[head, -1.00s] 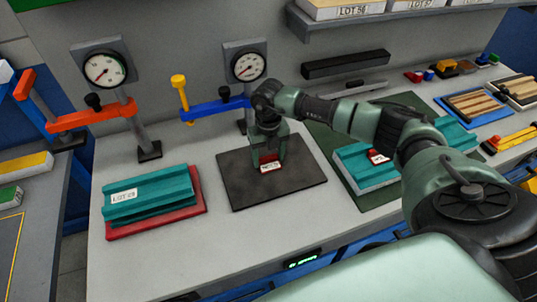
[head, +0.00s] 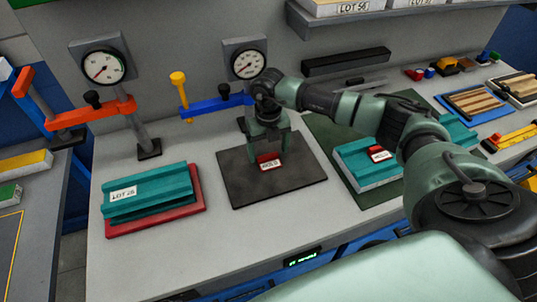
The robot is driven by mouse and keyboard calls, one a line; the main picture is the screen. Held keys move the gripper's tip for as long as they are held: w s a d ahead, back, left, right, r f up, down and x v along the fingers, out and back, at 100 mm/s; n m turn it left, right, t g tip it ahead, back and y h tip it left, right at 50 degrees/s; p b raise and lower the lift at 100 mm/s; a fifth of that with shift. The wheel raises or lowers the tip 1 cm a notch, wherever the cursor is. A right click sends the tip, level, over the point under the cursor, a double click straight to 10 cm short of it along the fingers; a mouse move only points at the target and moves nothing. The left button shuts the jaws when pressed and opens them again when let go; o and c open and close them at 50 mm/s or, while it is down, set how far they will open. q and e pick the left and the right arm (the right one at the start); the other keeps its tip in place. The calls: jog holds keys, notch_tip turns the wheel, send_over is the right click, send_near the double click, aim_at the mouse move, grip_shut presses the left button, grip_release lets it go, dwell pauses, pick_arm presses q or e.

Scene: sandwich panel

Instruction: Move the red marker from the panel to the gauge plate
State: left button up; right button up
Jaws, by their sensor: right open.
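A red marker (head: 269,161) with a white label lies on the black plate (head: 240,189) below the gauge with the blue arm. My right gripper (head: 268,146) is open just above and behind this marker, with its fingers apart. A second red marker with a white label (head: 380,153) sits on the teal panel (head: 352,158) on the green mat at the right, partly beside my right arm. Another teal panel (head: 150,194) with a lot label lies on a red mat at the left. My left gripper is not in view.
Two gauges, a left one (head: 103,65) and a right one (head: 245,65), stand behind, with an orange arm (head: 90,115) and a blue arm (head: 215,107). A black bar (head: 346,62) is on the back wall. The grey bench in front of the plate is clear.

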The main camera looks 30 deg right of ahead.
aim_at(269, 161)
notch_tip(269, 161, up, 10)
jog(key=b, duration=0.2)
jog(key=shift+s+f, duration=0.1)
dwell(0.5)
